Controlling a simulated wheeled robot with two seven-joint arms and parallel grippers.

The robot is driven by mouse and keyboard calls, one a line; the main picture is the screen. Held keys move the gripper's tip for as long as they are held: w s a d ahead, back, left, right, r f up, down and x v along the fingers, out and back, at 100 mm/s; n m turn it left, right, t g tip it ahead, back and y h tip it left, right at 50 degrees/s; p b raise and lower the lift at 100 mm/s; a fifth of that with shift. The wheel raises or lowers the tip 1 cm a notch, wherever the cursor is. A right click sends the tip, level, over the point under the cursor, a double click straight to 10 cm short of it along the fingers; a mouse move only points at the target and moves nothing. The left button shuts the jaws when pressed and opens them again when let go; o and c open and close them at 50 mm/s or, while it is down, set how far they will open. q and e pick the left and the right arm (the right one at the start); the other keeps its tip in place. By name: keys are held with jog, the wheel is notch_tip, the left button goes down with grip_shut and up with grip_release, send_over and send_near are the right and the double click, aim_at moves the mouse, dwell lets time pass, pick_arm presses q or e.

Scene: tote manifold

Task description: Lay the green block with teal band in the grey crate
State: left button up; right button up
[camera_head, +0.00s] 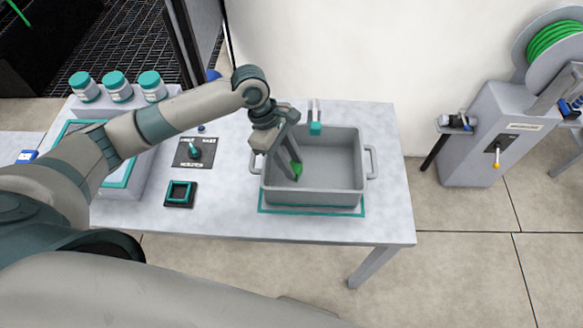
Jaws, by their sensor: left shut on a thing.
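The grey crate (322,198) stands on the table near its right end, with a handle at each side. My left arm comes in from the left, and its gripper (289,170) points down inside the left part of the crate. It is shut on the green block (297,167), of which only a small green part shows beside the fingers. The fingers hide the rest of it, and I cannot make out the teal band. I cannot tell whether the block touches the crate floor. The right gripper is not in view.
The crate sits within a teal outline on the table (395,222). To its left are a black square holder (180,194) and a dark plate with a teal knob (195,150). Several teal-lidded jars stand at the back left. A hose reel machine (485,130) stands beyond the right edge.

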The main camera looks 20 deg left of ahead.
pick_arm(q)
jog(key=shift+f+p, duration=0.3)
jog(key=shift+f, duration=1.55)
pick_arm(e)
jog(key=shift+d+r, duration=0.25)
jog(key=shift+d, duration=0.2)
pick_arm(q)
jog(key=o, duration=1)
jog(key=shift+f, duration=0.1)
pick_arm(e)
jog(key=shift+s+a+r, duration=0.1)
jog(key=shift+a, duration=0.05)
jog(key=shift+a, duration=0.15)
pick_arm(q)
jog(key=b+v, duration=0.1)
jog(key=v, duration=1.1)
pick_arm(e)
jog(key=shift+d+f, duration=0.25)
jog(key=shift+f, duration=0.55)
